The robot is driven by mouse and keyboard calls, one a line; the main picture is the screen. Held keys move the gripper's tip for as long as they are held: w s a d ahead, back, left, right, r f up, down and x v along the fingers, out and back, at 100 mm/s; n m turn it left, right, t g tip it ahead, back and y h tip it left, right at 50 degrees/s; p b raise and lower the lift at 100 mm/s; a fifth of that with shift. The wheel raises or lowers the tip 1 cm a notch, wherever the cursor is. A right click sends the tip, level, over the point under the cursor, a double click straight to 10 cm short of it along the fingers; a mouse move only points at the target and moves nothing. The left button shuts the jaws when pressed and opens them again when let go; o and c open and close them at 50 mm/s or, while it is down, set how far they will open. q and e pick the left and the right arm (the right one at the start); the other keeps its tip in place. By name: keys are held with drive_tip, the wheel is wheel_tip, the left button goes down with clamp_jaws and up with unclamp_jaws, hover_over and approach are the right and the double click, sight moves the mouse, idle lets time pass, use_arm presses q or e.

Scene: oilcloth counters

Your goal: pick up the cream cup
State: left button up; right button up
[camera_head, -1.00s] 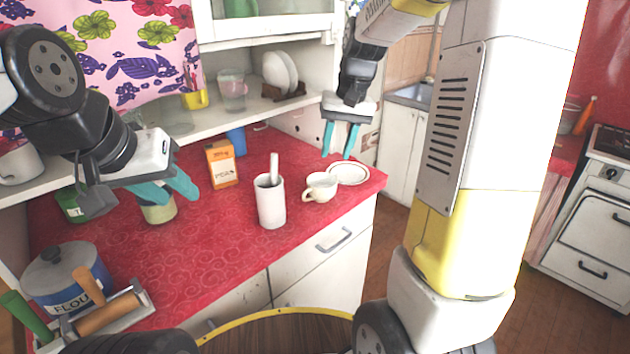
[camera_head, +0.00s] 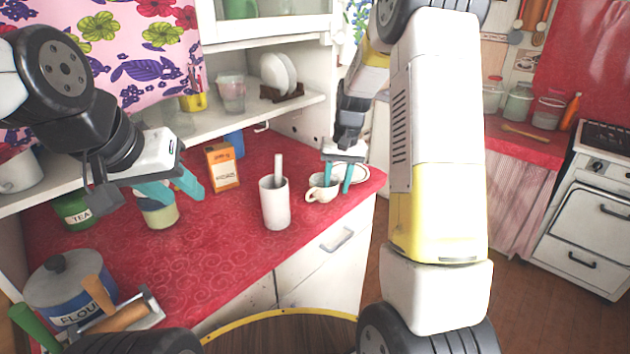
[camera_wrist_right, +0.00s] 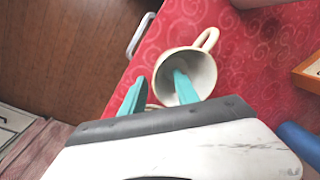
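The cream cup (camera_head: 316,195) stands upright on the red counter (camera_head: 225,270) near its right edge, handle to the left in the head view. My right gripper (camera_head: 337,188) is open and points down at the cup. In the right wrist view, one teal finger of my right gripper (camera_wrist_right: 157,92) reaches into the mouth of the cup (camera_wrist_right: 205,68) and the other is outside its wall, with a gap between them. Whether either finger touches the cup, I cannot tell. My left gripper (camera_head: 178,192) is open and empty, above a lidded jar at the left.
A white holder (camera_head: 274,208) with a utensil stands just left of the cup. A white plate (camera_head: 362,173) lies behind the cup, partly hidden by my right gripper. An orange box (camera_head: 222,170) and a flour canister (camera_head: 65,285) are further left. The front-middle counter is clear.

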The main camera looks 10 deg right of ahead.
clamp_jaws()
drive_tip(key=shift+r, duration=0.1)
idle(0.4)
drive_tip(key=shift+r, duration=0.25)
wheel_tip(320, 180, up, 3)
drive_tip(key=shift+s, duration=0.15)
drive_tip(key=s+r, duration=0.1)
drive_tip(key=s, duration=1.4)
drive_tip(key=shift+s+a, duration=0.2)
drive_tip(key=shift+s, duration=0.15)
